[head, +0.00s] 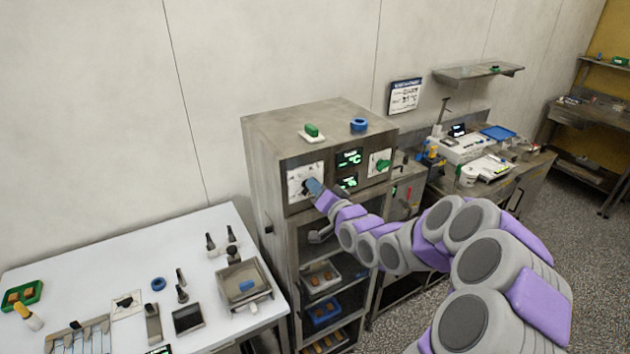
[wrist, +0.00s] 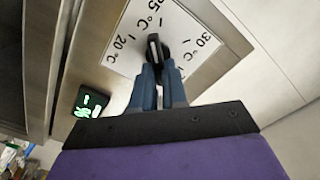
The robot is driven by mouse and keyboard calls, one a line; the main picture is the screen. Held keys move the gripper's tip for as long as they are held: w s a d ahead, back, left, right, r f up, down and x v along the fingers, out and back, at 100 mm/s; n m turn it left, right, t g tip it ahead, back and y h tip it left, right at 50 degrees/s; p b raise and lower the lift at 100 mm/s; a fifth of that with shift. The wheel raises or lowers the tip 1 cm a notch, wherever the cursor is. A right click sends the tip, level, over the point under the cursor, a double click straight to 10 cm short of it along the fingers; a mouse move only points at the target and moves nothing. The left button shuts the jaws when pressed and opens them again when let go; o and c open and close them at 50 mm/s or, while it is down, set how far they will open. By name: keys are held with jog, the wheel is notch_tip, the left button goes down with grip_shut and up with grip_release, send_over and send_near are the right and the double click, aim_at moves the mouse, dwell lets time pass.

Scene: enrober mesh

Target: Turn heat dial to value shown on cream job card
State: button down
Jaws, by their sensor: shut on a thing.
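The heat dial's black knob (wrist: 154,46) sits on a white plate (wrist: 186,28) with °C labels, seen in the wrist view. "20 °C" is at left and "30 °C" at right; a label ending in "5 °C" is cut by the top edge. The knob's pale line points roughly up towards that label. My gripper (wrist: 158,68) is shut on the knob; the fingers hide its lower part. In the head view my gripper (head: 311,186) is at the left plate (head: 296,177) on the cabinet front.
The steel cabinet (head: 265,150) also carries green-lit displays (head: 349,158) and a green knob (head: 383,165) right of my gripper. A white table (head: 90,262) with tools stands at left. A cluttered bench (head: 520,165) stands at right.

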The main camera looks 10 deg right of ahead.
jog(key=shift+f+m+p, duration=0.15)
jog(key=shift+m, duration=0.6)
jog(key=shift+f+m+p, duration=0.15)
jog(key=shift+m, duration=0.6)
jog(key=shift+f, duration=0.1)
jog(key=c, duration=1.2)
grip_release()
jog(key=shift+d, duration=0.25)
jog(key=shift+o, duration=0.2)
jog(key=shift+r, duration=0.2)
jog(key=b+v, duration=1.3)
jog(key=v, duration=0.4)
jog(key=shift+s+d, duration=0.1)
